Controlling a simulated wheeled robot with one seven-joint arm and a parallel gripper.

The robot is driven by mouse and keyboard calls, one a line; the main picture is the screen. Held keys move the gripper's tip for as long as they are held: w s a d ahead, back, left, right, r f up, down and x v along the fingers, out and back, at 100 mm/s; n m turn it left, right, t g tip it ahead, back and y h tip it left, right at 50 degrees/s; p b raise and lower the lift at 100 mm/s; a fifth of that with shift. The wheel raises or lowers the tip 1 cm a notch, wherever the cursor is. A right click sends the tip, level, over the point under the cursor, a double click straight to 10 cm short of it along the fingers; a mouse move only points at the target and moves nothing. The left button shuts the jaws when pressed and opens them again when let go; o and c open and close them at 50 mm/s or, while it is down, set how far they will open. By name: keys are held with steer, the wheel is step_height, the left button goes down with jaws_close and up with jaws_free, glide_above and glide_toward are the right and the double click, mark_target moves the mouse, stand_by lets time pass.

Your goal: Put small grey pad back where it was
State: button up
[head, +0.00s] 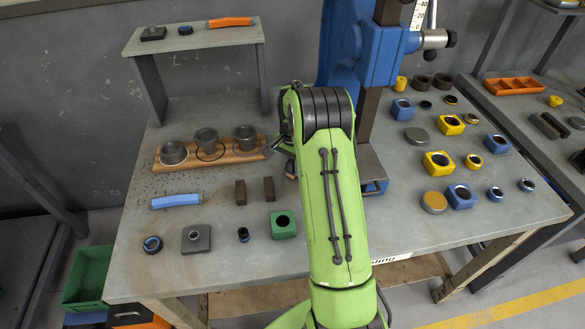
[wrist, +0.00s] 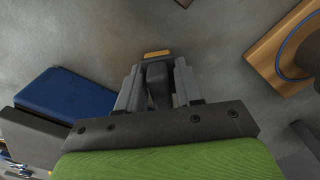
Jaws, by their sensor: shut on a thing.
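My gripper (wrist: 157,88) is shut on a small dark grey piece (wrist: 157,78), seen between the fingers in the wrist view; I take it to be the small grey pad. A short tan strip (wrist: 157,53) shows just past the fingertips; I cannot tell whether it belongs to the held piece. In the head view my arm largely hides the gripper, which is between the wooden cup tray (head: 208,160) and the arbor press (head: 375,50). The wrist view shows the press's blue base (wrist: 68,103) on the left and the tray (wrist: 266,58) on the right.
Two dark blocks (head: 240,190) (head: 268,187), a green holed block (head: 284,224), a grey holed block (head: 196,238) and a blue-handled tool (head: 177,201) lie at the front left. Several blue and yellow parts stand right of the press. Bare tabletop (wrist: 205,45) shows between press and tray.

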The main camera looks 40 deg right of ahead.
steer(key=shift+f, duration=0.4)
steer(key=shift+s+r, duration=0.1)
steer(key=o, duration=0.9)
steer(key=shift+o, duration=0.2)
